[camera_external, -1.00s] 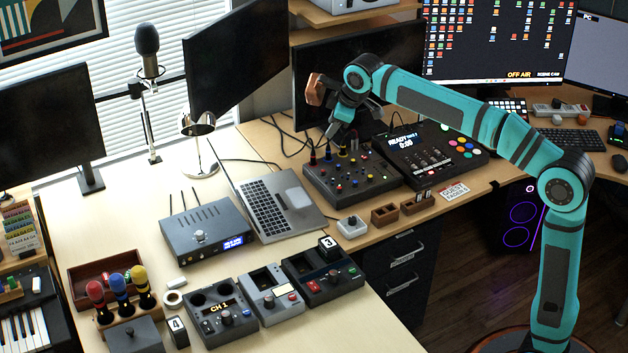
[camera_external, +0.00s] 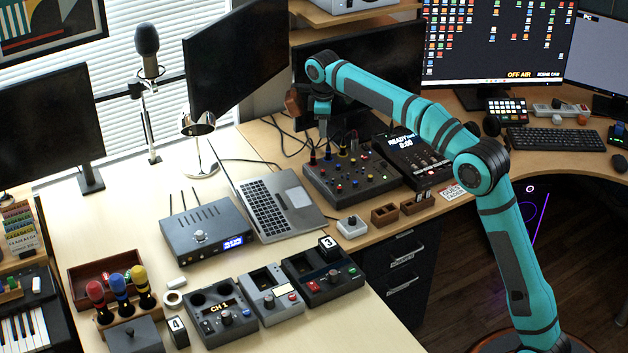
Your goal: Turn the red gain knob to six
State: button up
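The dark mixer panel (camera_external: 318,191) lies on the desk right of the laptop. It carries several small coloured knobs, and a small red one (camera_external: 340,187) seems to be among them. I cannot tell whether it is the gain knob, and its pointer and scale are too small to read. My gripper (camera_external: 323,140) points down over the back left part of the panel, near the upright plugs. It appears to be behind the red knob and above the panel. Its fingers are small and dark, so I cannot tell whether they are open or shut.
A screen console reading "READY" (camera_external: 402,142) sits right of the mixer, partly under my arm. An open laptop (camera_external: 287,201) stands to the left. A white-based button box (camera_external: 352,227) and wooden holders (camera_external: 384,214) line the front. A dark monitor (camera_external: 400,50) stands behind.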

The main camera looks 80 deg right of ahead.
aim_at(323, 171)
jog(key=f, duration=1.1)
jog(key=d+f, duration=0.1)
jog(key=f, duration=0.4)
jog(key=shift+f, duration=0.4)
grip_shut()
